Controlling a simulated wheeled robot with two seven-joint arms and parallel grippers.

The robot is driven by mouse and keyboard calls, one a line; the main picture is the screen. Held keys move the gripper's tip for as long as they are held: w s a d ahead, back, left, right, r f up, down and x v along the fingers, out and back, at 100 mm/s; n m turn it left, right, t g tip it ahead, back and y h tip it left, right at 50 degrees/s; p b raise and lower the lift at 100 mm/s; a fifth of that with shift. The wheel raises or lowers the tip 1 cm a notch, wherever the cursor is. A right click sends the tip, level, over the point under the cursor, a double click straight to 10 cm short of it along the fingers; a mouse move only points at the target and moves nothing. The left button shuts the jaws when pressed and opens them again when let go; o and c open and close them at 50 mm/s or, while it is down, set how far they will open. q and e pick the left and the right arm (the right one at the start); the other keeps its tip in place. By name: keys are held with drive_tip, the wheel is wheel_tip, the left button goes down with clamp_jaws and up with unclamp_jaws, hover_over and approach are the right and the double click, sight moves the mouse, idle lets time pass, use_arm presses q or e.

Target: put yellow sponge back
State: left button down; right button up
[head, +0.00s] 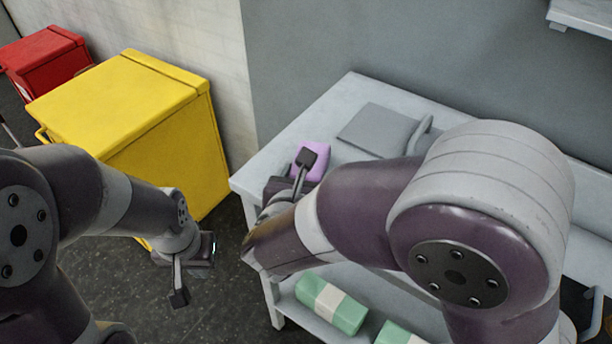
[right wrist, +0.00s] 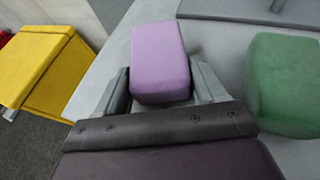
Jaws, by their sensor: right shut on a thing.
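A purple sponge-like block (head: 320,168) is at the left end of the white table (head: 290,135). My right gripper (head: 304,165) is shut on this block. In the right wrist view the purple block (right wrist: 160,60) sits between the two fingers of the gripper (right wrist: 163,88). I cannot tell whether it touches the tabletop. No yellow sponge shows in either view. My left gripper (head: 196,272) is open and empty, over the dark floor left of the table. My right arm hides part of the tabletop in the head view.
A green block (right wrist: 285,88) lies on the tabletop right of the right gripper. A grey flat plate (head: 377,129) lies behind. Green-and-white packs (head: 331,304) are on the lower shelf. A yellow bin (head: 165,150) and a red bin (head: 48,62) stand left.

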drive_tip(key=o, duration=1)
drive_tip(key=shift+r+p, duration=0.3)
drive_tip(key=shift+p, duration=0.15)
drive_tip(key=v, duration=1.2)
drive_tip(key=shift+f+p, duration=0.25)
drive_tip(key=shift+p, duration=0.05)
